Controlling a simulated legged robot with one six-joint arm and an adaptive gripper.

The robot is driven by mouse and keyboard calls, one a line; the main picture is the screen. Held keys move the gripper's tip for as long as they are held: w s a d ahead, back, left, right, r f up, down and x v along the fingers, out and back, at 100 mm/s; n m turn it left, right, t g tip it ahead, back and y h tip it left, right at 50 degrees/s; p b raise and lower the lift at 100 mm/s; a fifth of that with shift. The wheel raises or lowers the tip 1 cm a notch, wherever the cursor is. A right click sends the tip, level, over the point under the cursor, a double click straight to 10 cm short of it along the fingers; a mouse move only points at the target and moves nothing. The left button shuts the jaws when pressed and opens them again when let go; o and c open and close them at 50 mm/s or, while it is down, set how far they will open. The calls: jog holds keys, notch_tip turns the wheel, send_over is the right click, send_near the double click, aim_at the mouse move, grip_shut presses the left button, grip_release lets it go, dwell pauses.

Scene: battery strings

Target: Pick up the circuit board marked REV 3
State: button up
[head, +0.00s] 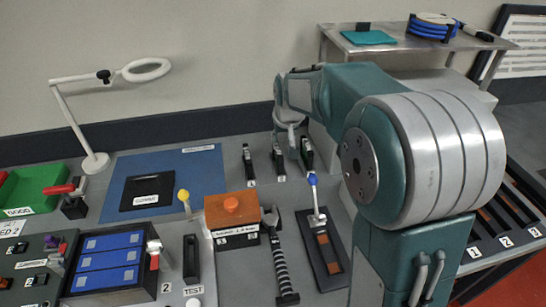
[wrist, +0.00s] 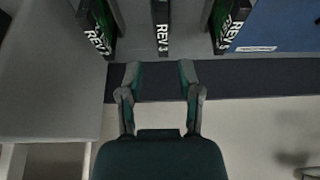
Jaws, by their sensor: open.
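The circuit board marked REV 3 (wrist: 161,28) stands edge-on in the middle of a row of three dark boards in the wrist view. A left board (wrist: 98,25) and a right board (wrist: 229,25) also carry white REV lettering, but I cannot read their numbers surely. My gripper (wrist: 160,76) is open and empty, its two fingertips apart and lined up with the middle board, short of it in the picture. In the head view the row shows as upright dark boards, the middle one (head: 279,160) near my gripper (head: 290,140), whose fingers are partly hidden.
A blue mat (head: 205,167) with a black tray lies left of the boards. A lamp (head: 95,162) is at the back left, a metal shelf (head: 405,43) at the back right.

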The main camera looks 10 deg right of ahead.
aim_at(278, 150)
jog(key=x, duration=0.5)
jog(key=shift+w+a+f, duration=0.15)
jog(key=shift+a, duration=0.1)
jog(key=x, duration=0.5)
jog(key=shift+w+f, duration=0.2)
jog(key=shift+f, duration=0.1)
jog(key=shift+c, duration=0.3)
grip_shut()
